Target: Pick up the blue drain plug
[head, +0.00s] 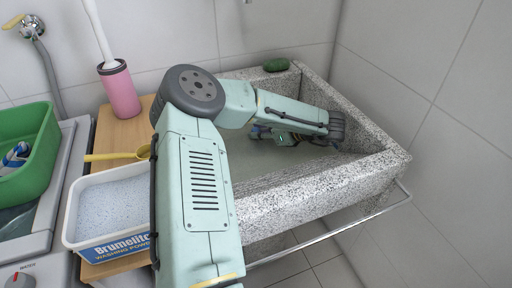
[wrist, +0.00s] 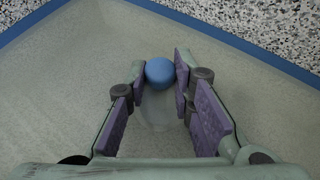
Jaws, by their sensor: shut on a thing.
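The blue drain plug (wrist: 160,71) shows as a round blue knob in the wrist view, between the tips of my gripper (wrist: 161,80). The purple-padded fingers are shut on it from both sides. A pale, blurred shape shows just below the knob; I cannot tell what it is. In the head view my gripper (head: 264,133) is down inside the speckled stone sink (head: 300,196), and my arm hides much of it. The plug is not clearly visible there.
A green soap-like lump (head: 276,65) lies on the sink's back rim. A washing powder tub (head: 112,212), a yellow scoop (head: 118,156) and a pink brush holder (head: 120,92) stand left of my arm. A green basin (head: 28,150) is at far left. A metal rail (head: 330,235) runs along the sink's front.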

